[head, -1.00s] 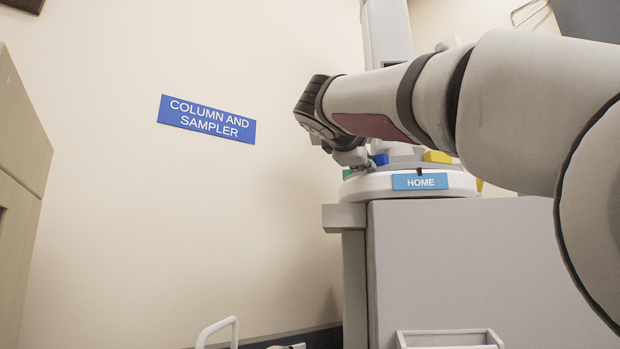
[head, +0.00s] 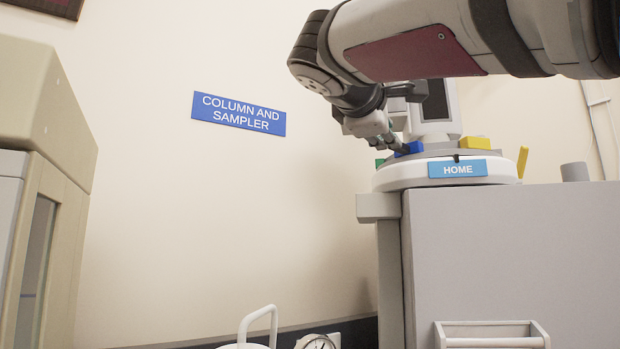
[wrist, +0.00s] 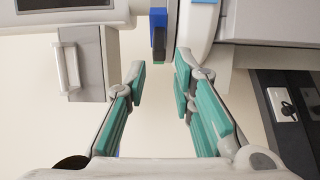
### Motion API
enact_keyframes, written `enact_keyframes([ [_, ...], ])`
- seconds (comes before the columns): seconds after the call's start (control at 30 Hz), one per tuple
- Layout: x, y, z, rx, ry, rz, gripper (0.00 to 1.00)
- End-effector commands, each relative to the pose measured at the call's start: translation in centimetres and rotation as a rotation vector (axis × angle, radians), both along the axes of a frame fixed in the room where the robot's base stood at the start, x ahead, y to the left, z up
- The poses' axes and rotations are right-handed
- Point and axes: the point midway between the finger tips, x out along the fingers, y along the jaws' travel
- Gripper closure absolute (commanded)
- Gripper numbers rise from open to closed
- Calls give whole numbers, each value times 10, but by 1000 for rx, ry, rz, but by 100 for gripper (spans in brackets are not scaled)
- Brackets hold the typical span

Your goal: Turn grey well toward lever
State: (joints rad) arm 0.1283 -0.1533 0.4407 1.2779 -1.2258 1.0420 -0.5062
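A round white turntable (head: 390,180) with a "HOME" label (head: 458,169) sits on top of the grey cabinet. On its grey upper disc are a blue block (head: 409,148), a yellow block (head: 475,143) and a partly hidden green block (head: 379,162). A yellow lever (head: 522,162) stands at its right edge. I cannot clearly make out a grey well; my arm hides part of the top. My gripper (head: 393,142) is at the left side of the turntable, close to the blue block. In the wrist view its fingers (wrist: 160,75) are apart and empty, with the blue block (wrist: 158,30) just beyond.
The grey cabinet (head: 510,250) fills the lower right, with a handle (head: 492,335) on its front. A small grey cylinder (head: 574,172) stands on it, right of the turntable. A beige cabinet (head: 60,190) is at the left.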

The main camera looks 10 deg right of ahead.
Motion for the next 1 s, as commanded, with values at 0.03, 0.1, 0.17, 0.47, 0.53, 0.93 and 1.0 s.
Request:
enact_keyframes([
  [0.03,-6,4,0,0,0,0,77],
  [0.1,-12,9,0,0,-1,1,77],
  [0.17,-15,12,0,1,-1,1,77],
  [0.47,-18,14,-1,1,1,0,77],
  [0.53,-18,14,0,1,1,0,81],
  [0.93,-72,-18,-164,356,215,-104,100],
  [1.0,-97,-28,-216,481,274,-157,100],
])
